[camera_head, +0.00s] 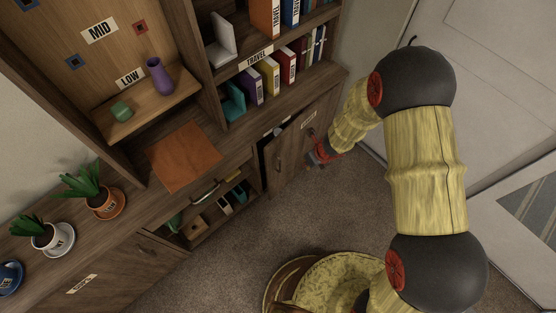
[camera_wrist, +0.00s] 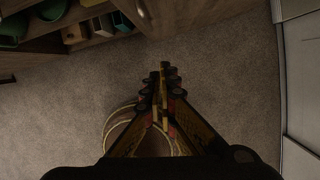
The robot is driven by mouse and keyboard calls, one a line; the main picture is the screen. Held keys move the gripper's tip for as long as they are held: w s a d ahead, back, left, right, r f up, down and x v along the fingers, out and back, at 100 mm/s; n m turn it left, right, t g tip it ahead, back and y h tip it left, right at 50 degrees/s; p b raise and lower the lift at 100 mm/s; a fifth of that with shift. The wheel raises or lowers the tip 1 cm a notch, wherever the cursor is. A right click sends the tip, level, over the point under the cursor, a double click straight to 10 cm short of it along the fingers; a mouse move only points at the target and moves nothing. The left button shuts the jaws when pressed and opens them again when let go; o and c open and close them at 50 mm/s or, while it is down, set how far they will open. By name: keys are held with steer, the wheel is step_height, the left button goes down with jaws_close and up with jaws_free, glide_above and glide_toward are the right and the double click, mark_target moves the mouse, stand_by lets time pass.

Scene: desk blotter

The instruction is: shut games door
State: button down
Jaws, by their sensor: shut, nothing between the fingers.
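The door (camera_head: 290,155) at the right end of the low cabinet stands partly open. A dark gap with small items inside shows along its top, and a small handle (camera_head: 278,161) sits near its left edge. A label (camera_head: 308,119) on it is too small to read surely, so I cannot confirm it says games. My gripper (camera_head: 313,157) is in front of the door's right part; whether it touches is unclear. In the wrist view my gripper (camera_wrist: 165,72) is shut and empty, pointing at the carpet and cabinet front. A door with a handle (camera_wrist: 141,9) shows at the top there.
An open drawer or shelf compartment (camera_head: 207,213) with several items is left of the door. An orange mat (camera_head: 184,156) and potted plants (camera_head: 105,201) stand on the desk top. Free carpet (camera_head: 235,255) lies in front; a white door (camera_head: 500,90) is at right.

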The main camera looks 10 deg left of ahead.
step_height(320, 180, up, 3)
steer(key=s+a+n+t+y+b, duration=0.2)
steer(key=a+n+t+y+b, duration=0.1)
steer(key=y, duration=0.2)
steer(key=shift+w+a+r+b+x, duration=0.1)
steer(key=shift+a+r+b+x, duration=0.35)
steer(key=shift+x, duration=1.65)
steer(key=shift+w+a+r+b+x, duration=0.1)
steer(key=shift+b+x, duration=0.6)
steer(key=shift+x, duration=1.4)
steer(key=shift+w+a+r+b+x, duration=0.1)
steer(key=shift+a+r+b+x, duration=0.35)
steer(key=shift+x, duration=1.65)
steer(key=shift+d+f, duration=0.15)
steer(key=shift+d, duration=0.1)
